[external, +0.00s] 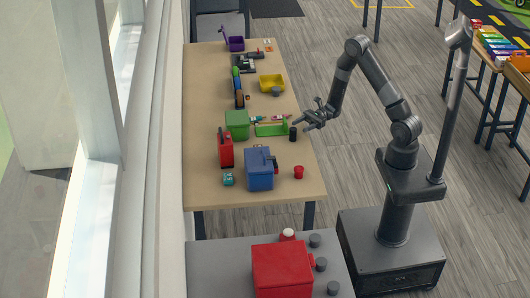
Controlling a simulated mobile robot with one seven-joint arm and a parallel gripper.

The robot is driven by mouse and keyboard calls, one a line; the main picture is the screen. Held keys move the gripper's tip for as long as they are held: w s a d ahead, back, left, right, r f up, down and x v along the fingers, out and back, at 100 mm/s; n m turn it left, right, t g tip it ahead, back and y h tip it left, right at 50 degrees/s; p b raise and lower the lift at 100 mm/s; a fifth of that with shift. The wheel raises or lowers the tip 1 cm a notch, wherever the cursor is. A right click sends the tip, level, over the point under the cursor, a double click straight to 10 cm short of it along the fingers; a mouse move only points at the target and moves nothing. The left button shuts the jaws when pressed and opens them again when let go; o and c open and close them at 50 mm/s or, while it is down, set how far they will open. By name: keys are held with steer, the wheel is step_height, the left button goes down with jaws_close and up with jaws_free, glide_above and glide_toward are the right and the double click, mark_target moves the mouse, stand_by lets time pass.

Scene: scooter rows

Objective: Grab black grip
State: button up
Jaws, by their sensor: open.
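A small black upright cylinder (293,134), which looks like the black grip, stands near the right edge of the long tan table (205,90). My gripper (301,124) is open and empty. It reaches in from the right over the table edge, with its fingers just above and to the right of the black cylinder in the picture. I cannot tell the exact gap between them.
A green tray (271,128) lies just left of the cylinder. A green bin (237,122), red box (226,151), blue bin (259,176) and red cup (299,172) stand nearby. A yellow bin (272,84) is farther back. Bare tabletop lies around the red cup.

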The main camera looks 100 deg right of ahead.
mark_target(294, 128)
steer(key=x, duration=0.5)
steer(key=shift+w+a+f, duration=0.1)
steer(key=shift+w+a, duration=0.1)
steer(key=shift+w, duration=0.15)
steer(key=c, duration=1.1)
